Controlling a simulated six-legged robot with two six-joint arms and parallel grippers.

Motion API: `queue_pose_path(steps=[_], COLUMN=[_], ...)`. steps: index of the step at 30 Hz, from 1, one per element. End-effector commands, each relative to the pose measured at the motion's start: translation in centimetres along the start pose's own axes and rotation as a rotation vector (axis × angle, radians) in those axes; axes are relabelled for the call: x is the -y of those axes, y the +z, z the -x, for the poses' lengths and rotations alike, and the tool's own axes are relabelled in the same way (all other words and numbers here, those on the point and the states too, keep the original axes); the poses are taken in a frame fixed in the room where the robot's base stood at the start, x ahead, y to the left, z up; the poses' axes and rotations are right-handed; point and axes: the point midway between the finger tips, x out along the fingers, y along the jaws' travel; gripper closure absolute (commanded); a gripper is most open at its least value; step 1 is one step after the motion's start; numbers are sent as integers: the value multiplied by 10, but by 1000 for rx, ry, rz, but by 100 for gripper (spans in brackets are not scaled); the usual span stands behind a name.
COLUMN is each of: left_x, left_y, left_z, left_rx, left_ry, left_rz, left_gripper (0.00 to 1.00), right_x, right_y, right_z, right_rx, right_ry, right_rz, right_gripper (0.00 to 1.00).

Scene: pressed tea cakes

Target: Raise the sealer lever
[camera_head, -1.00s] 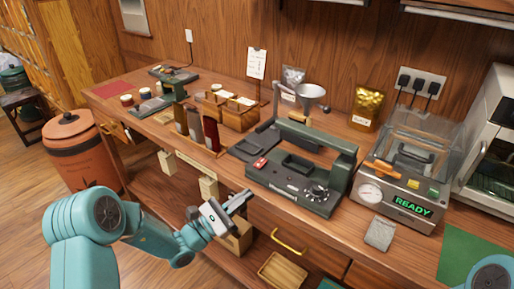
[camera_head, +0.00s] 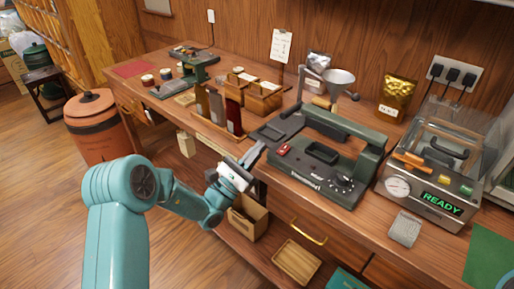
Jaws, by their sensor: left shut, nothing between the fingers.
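The dark green sealer (camera_head: 312,172) stands on the wooden counter near the middle, with a red switch and a dial on its front. Its raised bar (camera_head: 345,124) spans above the body along the back and bends down at the right end. I cannot tell clearly which part is the lever's grip. My left gripper (camera_head: 256,153) is shut and empty, at the counter's front edge just left of the sealer's front left corner. Its fingertips point up and right toward the sealer; whether they touch it is unclear. My right gripper is out of view.
A clear-lidded machine (camera_head: 435,165) reading READY stands right of the sealer. A grey block (camera_head: 404,229) lies in front of it. A gold pouch (camera_head: 396,95) and a funnel (camera_head: 338,82) stand behind.

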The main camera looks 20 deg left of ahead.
Motion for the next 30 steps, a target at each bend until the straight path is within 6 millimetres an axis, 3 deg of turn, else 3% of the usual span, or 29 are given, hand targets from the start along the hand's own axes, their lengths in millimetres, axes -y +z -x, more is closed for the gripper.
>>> queue_pose_path(steps=[6, 12, 30], left_x=[0, -1, -3], left_y=[1, 0, 4], left_z=[-44, -66, -74], left_rx=[2, 1, 1], left_ry=[-3, -2, -11], left_rz=[1, 2, -14], left_gripper=[100, 100, 100], right_x=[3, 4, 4], right_y=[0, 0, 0], right_z=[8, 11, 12], right_rx=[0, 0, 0], right_ry=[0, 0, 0], right_rz=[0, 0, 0], right_gripper=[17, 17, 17])
